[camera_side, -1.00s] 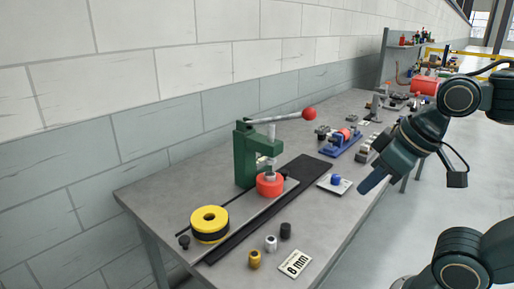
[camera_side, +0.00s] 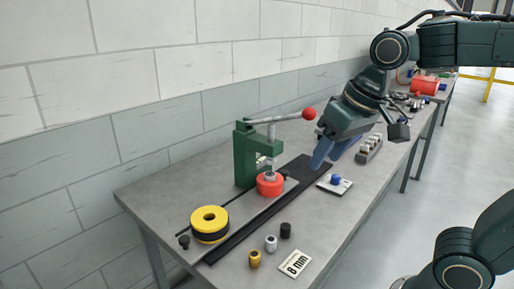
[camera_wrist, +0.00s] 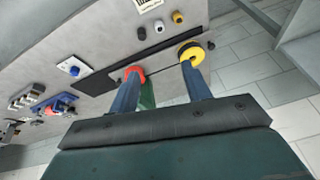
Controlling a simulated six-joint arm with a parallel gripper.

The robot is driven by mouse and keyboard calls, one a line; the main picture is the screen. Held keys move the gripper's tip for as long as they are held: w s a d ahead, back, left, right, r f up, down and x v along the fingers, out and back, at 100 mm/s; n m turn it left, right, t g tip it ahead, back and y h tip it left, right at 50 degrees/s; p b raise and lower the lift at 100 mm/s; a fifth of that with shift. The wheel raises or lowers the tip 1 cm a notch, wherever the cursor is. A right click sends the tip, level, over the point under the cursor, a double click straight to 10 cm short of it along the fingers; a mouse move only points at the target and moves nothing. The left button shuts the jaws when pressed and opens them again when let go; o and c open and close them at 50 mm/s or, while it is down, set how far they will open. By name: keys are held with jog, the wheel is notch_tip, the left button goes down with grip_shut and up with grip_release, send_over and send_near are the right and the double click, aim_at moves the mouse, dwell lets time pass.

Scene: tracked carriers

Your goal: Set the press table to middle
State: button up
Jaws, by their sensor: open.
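The green press (camera_side: 244,155) stands on the bench with its lever ending in a red ball knob (camera_side: 309,114). A red round piece (camera_side: 270,185), which looks like the press table, sits under the ram on a grey rail; it also shows in the wrist view (camera_wrist: 134,70). A yellow and black round piece (camera_side: 209,222) lies at the near left end of the rail, and in the wrist view (camera_wrist: 190,49). My gripper (camera_side: 335,158) is open and empty, in the air right of the press and above the bench. Its blue fingers (camera_wrist: 160,85) partly hide the press in the wrist view.
A white plate with a blue knob (camera_side: 335,182) lies right of the dark strip (camera_side: 245,221). Small brass (camera_side: 254,259), silver (camera_side: 270,243) and black (camera_side: 286,230) cylinders stand in front, beside an "8 mm" card (camera_side: 295,263). A block with silver cylinders (camera_side: 369,148) is farther back.

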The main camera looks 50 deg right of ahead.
jog(key=w+a+m+g, duration=0.15)
jog(key=w+a, duration=0.25)
jog(key=w, duration=0.5)
jog(key=m+g, duration=0.3)
jog(key=m, duration=0.3)
send_over(185, 238)
notch_tip(185, 238, down, 11)
jog(key=shift+a+f+n, duration=0.15)
jog(key=shift+f+n, duration=0.05)
jog(key=shift+n, duration=0.05)
notch_tip(185, 238, down, 14)
jog(key=shift+r, duration=0.1)
grip_shut()
